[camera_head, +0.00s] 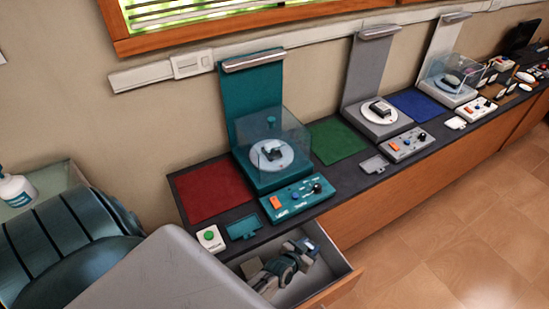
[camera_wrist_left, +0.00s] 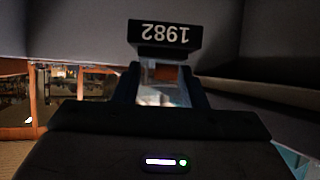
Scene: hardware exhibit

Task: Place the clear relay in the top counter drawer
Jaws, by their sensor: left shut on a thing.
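The top counter drawer (camera_head: 343,270) is pulled open below the teal exhibit in the head view. My left gripper (camera_head: 302,249) is down inside the drawer opening, near its back side. In the left wrist view my left gripper (camera_wrist_left: 160,82) is shut on the clear relay (camera_wrist_left: 158,92), a see-through block between the fingers. A black block with an upside-down "1982" (camera_wrist_left: 160,35) sits right at the fingertips; I cannot tell whether it is part of the relay. Whether the relay touches the drawer floor is unclear. My right gripper is not in view.
The dark counter (camera_head: 222,163) runs above the drawer. It holds a teal exhibit (camera_head: 272,175), a teal control box (camera_head: 290,203), a red mat (camera_head: 210,190), a green mat (camera_head: 336,140) and a grey exhibit (camera_head: 383,118). Open floor (camera_head: 460,225) lies at the right.

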